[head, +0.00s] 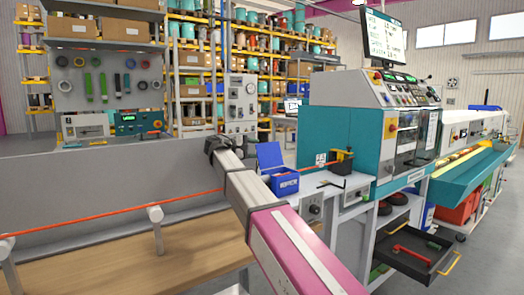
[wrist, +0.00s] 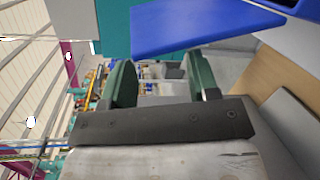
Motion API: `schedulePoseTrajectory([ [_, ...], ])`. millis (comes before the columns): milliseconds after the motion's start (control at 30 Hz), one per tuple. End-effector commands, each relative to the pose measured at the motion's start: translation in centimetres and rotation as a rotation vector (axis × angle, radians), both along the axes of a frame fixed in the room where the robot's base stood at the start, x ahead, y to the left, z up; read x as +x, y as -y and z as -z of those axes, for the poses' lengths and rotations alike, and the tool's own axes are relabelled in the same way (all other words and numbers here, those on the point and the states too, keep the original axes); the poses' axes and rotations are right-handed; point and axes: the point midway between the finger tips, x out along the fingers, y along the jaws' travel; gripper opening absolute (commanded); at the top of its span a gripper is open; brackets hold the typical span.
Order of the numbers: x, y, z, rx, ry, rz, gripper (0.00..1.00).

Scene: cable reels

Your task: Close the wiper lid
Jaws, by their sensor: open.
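The wiper is a small blue box (head: 285,185) with a white label, on the grey machine bench. Its blue lid (head: 270,155) stands raised, roughly upright, at the box's back left. In the wrist view the lid is a broad blue panel (wrist: 195,28) just beyond the fingers, with part of the blue box (wrist: 302,9) at the top right corner. My gripper (head: 216,143) is left of the lid in the head view. In the wrist view my gripper (wrist: 160,75) shows its two green fingers apart with nothing between them. I cannot tell whether a finger touches the lid.
An orange cable (head: 120,214) runs over rollers above a wooden bench (head: 130,258) on the left. Right of the box stand a black-and-yellow device (head: 341,160) and the teal machine (head: 345,125). An open dark drawer (head: 412,255) juts out at lower right.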

Motion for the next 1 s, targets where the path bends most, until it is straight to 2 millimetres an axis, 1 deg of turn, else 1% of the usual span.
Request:
schedulePoseTrajectory([
  [33,0.3,0.8,0.1,0.0,0.0,0.001,0.55],
  [100,0.7,1.7,0.3,0.0,0.0,0.002,0.55],
  [300,1.4,3.2,0.5,0.0,0.0,0.001,0.55],
  [633,1.6,3.5,0.5,0.0,0.0,0.0,0.55],
  [667,1.6,3.5,0.5,0.0,0.0,0.0,0.51],
  [700,1.6,3.5,0.5,0.0,0.0,0.0,0.38],
  [767,1.6,3.4,0.5,0.0,0.0,0.0,0.19],
  [800,1.6,3.4,0.5,0.0,0.0,0.0,0.06],
  [833,1.6,3.4,0.5,0.0,0.0,0.0,0.0],
  [1000,1.5,3.5,0.5,0.002,0.003,0.001,0.0],
])
